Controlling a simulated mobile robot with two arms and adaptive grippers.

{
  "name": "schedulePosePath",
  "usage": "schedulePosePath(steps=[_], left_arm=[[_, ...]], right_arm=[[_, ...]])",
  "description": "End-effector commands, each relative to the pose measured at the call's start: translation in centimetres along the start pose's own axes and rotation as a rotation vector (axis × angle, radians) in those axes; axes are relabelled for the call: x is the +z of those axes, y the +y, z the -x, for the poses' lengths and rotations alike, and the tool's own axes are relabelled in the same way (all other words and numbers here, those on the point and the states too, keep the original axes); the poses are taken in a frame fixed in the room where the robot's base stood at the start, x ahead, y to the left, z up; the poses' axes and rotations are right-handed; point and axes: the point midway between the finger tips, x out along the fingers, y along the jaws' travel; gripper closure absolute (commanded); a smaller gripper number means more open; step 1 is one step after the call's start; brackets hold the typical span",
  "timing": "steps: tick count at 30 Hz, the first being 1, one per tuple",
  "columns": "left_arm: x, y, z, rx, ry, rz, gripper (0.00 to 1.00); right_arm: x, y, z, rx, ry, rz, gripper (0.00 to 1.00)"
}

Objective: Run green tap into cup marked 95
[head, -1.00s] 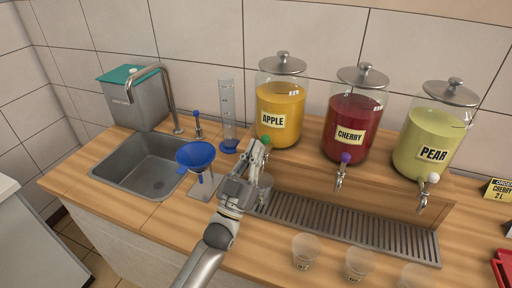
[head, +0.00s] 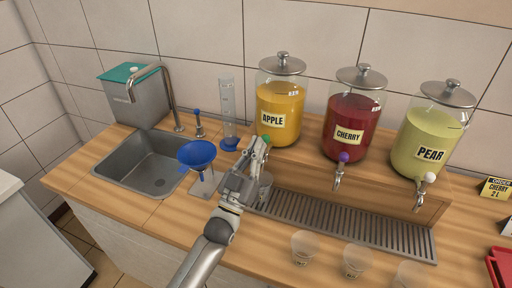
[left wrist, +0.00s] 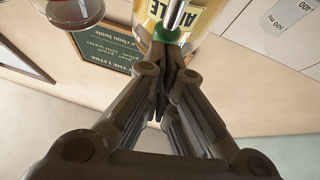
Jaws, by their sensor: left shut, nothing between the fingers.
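The green tap (head: 265,139) is the green-knobbed tap on the dispenser labelled APPLE (head: 280,110), which holds orange-yellow juice. My left gripper (head: 261,146) is shut and empty, its fingertips at the green knob. In the left wrist view the closed fingertips (left wrist: 166,52) are right by the green knob (left wrist: 167,33); I cannot tell if they touch. A clear cup (head: 265,184) stands on the drip tray below this tap, partly hidden by my gripper. Its mark and level cannot be read. My right gripper is not in view.
Dispensers of cherry (head: 352,125) and pear (head: 430,145) stand to the right. A slotted drip tray (head: 340,226) runs below the taps. Clear cups (head: 304,246) stand along the front. A blue funnel (head: 197,153) and a sink (head: 145,170) are at left.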

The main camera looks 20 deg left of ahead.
Motion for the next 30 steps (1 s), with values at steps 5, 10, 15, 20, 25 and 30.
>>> schedulePosePath(steps=[5,10,15,20,25,30], left_arm=[[-0.2,0.0,-0.2,-0.003,-0.025,0.003,1.00],[-0.2,0.0,-0.4,-0.005,-0.044,0.005,1.00],[-0.2,-0.1,-0.7,-0.005,-0.043,0.005,1.00],[-0.3,-0.1,-1.1,-0.004,-0.041,0.004,1.00],[-0.2,-0.1,-1.6,-0.004,-0.041,0.005,1.00],[-0.1,-0.2,-2.4,-0.004,-0.040,0.005,1.00]], right_arm=[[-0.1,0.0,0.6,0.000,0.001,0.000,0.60],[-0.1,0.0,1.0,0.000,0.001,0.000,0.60],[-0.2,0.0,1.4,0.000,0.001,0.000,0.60],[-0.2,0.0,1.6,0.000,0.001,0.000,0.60],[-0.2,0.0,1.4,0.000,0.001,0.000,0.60],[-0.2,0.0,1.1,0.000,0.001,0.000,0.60]])
